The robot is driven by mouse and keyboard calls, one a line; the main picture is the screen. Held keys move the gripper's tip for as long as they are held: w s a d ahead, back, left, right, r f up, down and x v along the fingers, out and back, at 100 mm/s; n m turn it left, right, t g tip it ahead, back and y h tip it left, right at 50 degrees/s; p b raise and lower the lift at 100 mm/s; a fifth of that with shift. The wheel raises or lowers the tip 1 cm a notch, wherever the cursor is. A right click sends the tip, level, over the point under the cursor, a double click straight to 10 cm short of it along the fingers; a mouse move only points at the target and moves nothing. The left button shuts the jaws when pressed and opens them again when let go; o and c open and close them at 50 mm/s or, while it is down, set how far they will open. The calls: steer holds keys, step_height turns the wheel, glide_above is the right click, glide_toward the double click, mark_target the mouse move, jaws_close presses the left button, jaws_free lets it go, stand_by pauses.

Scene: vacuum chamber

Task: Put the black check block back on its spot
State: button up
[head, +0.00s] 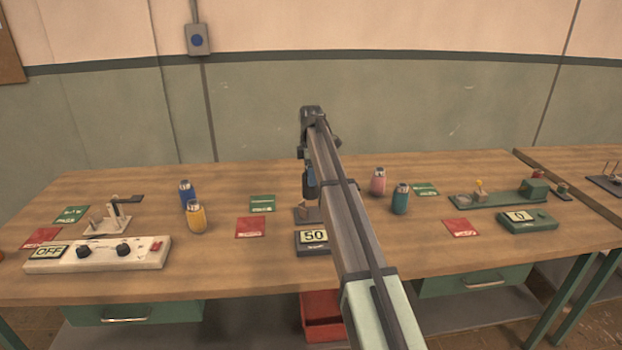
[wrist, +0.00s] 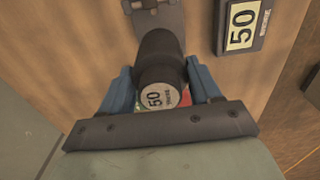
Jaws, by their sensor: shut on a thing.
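The black check block (wrist: 160,58) is a dark cylinder with a round pale "50" label on its near end, seen in the wrist view. My gripper (wrist: 162,82) is shut on it, with a blue finger on each side. The far end of the block overlaps a grey metal piece (wrist: 172,17) in the wrist view; I cannot tell whether they touch. In the head view my gripper (head: 308,190) is over the middle of the bench, by the small grey stand (head: 300,214) behind a display reading 50 (head: 313,237). My arm hides part of this area.
Blue (head: 186,193) and yellow (head: 196,216) bottles stand left; pink (head: 378,181) and teal (head: 400,198) ones stand right. Green and red cards lie around. A white control box reading OFF (head: 98,254) is at left, a green device (head: 498,195) at right.

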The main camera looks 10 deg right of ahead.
steer(key=shift+r, duration=2.45)
steer(key=shift+s, duration=0.1)
steer(key=s+d+f+m, duration=0.1)
steer(key=s+d+m, duration=0.3)
steer(key=s+m, duration=0.6)
steer(key=s+d+f+m, duration=0.2)
steer(key=s+d+m, duration=0.25)
steer(key=s, duration=0.95)
steer(key=w+d+n, duration=0.4)
steer(key=d+n, duration=0.3)
steer(key=d, duration=0.1)
steer(key=w+d+n, duration=0.4)
steer(key=d+n, duration=0.3)
steer(key=d, duration=0.1)
steer(key=shift+n, duration=0.25)
steer(key=shift+w+a+f, duration=0.1)
steer(key=shift+a+f, duration=0.05)
steer(key=shift+f, duration=5.1)
steer(key=shift+f, duration=0.2)
